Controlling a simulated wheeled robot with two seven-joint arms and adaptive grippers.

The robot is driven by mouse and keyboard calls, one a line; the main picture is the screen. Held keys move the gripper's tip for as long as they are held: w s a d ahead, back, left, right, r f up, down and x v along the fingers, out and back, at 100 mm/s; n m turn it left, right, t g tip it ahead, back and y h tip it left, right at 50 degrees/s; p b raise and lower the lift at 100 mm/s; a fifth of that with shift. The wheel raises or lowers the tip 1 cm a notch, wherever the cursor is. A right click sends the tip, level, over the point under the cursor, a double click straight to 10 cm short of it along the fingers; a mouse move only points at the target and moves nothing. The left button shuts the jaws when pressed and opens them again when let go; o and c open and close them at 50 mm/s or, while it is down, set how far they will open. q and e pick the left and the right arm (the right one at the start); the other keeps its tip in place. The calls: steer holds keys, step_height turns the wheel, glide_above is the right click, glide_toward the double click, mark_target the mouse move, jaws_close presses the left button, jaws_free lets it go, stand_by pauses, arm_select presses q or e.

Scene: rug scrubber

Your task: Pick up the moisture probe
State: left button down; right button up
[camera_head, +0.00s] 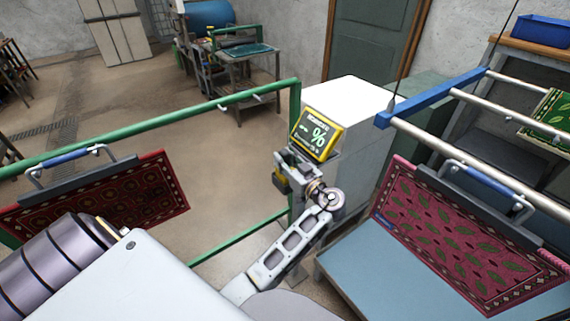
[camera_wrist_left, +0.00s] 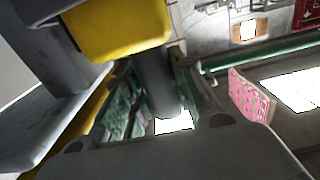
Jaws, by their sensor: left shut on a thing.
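The moisture probe shows as a yellow block (camera_head: 282,184) beside my left gripper (camera_head: 293,163) in the head view. In the left wrist view its yellow body (camera_wrist_left: 115,28) is close to the camera, with a grey round shaft running down between the fingers of my left gripper (camera_wrist_left: 160,100). The gripper is shut on the probe; the exact finger contact is partly hidden. A yellow-framed display (camera_head: 318,134) reading a percent sign with dashes is just behind and above the gripper. My right gripper is not in view.
A white cabinet (camera_head: 350,110) stands behind the display. Green rails (camera_head: 150,128) cross the left side, with a dark red rug (camera_head: 120,197) hanging there. At right, a leaf-patterned rug (camera_head: 450,235) hangs from a clamp over a blue-topped table (camera_head: 355,260). Open floor lies at left.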

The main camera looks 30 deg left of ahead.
mark_target(285, 150)
arm_select(q)
steer(key=shift+r, duration=0.7)
step_height(285, 150, up, 5)
steer(key=shift+r+b, duration=0.1)
steer(key=shift+b, duration=0.35)
step_height(285, 150, up, 11)
steer(key=b, duration=0.1)
steer(key=shift+r, duration=0.15)
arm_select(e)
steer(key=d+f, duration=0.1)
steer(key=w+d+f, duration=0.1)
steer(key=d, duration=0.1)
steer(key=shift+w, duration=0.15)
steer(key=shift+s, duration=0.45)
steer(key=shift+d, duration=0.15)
